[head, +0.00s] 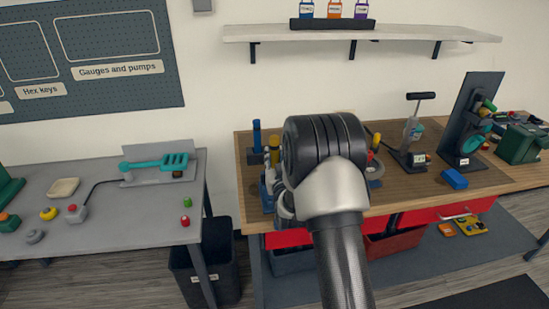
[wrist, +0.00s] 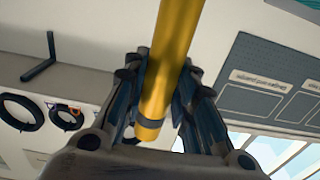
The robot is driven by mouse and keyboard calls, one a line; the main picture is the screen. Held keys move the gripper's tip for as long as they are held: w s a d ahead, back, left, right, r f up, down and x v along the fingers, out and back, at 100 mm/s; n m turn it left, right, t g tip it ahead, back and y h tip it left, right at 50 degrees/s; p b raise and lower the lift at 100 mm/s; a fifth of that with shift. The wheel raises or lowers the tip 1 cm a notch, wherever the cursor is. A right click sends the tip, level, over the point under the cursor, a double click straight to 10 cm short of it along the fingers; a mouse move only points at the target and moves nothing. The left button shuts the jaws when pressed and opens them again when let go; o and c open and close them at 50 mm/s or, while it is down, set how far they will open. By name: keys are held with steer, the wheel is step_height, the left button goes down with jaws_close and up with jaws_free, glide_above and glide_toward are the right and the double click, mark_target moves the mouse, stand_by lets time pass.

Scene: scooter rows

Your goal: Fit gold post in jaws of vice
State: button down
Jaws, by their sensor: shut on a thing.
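The gold post (wrist: 172,65) stands out between the fingers of my gripper (wrist: 165,75) in the wrist view, with a dark band near its lower end. My gripper is shut on it. In the head view my arm's thick wrist covers most of the gripper. A yellow-gold piece (head: 275,150) shows just left of the wrist; I cannot tell whether it is the held post. A blue body (head: 267,192) at the workbench's left front may be the vice. It is partly hidden by my arm, and its jaws cannot be made out.
A blue upright post (head: 257,136) stands at the wooden bench's (head: 428,188) left end. A pump (head: 412,130), a dark upright panel (head: 470,120) and a blue block (head: 454,179) stand to the right. A grey table (head: 120,225) is at left, with a dark bin (head: 206,265) in the gap.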

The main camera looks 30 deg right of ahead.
steer(key=shift+f+b, duration=1.3)
steer(key=shift+b, duration=0.2)
steer(key=c, duration=1.5)
jaws_free()
steer(key=shift+c, duration=0.2)
steer(key=o, duration=0.3)
steer(key=shift+f, duration=0.1)
steer(key=v, duration=1.2)
